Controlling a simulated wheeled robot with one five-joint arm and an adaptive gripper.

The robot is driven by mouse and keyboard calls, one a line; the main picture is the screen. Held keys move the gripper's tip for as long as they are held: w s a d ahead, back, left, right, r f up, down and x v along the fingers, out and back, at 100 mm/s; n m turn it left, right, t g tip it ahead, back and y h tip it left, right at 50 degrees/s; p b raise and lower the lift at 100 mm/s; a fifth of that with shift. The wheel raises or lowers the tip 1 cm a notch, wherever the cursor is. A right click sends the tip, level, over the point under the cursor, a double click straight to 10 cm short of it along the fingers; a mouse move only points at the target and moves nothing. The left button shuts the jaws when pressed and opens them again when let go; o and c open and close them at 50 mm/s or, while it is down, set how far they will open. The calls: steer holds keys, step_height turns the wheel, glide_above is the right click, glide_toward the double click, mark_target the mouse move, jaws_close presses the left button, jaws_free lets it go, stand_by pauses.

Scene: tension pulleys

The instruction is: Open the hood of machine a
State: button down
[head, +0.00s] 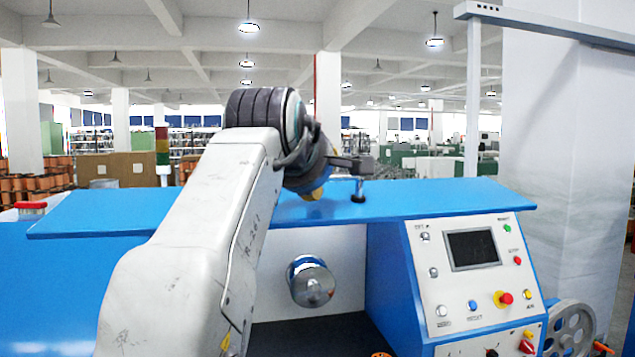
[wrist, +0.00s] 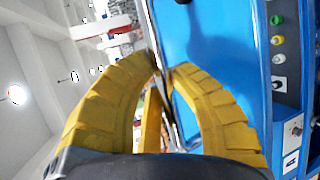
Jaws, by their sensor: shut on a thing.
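The blue hood (head: 420,195) of the machine lies flat across its top in the head view. A metal handle (head: 358,187) stands on it on a post with a dark foot. My gripper shows in the head view only as a bit of yellow finger (head: 314,193) below my wrist, close over the hood; the rest is hidden by my arm. In the wrist view my yellow gripper fingers (wrist: 164,72) close together around a thin grey bar (wrist: 172,115), which looks like the handle. The blue hood (wrist: 205,50) lies to its right there.
Under the hood are a metal roller (head: 312,283) and a dark floor. A control panel (head: 470,260) with a screen and buttons is at the right, beside a handwheel (head: 572,328). A white pillar (head: 560,170) stands behind it. A signal light (head: 162,150) stands at the back left.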

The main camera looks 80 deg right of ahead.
steer(key=shift+d+r, duration=0.1)
stand_by(0.3)
steer(key=c, duration=1.1)
jaws_free()
steer(key=shift+w, duration=0.2)
steer(key=shift+s, duration=0.1)
steer(key=v, duration=1.2)
steer(key=shift+r, duration=0.1)
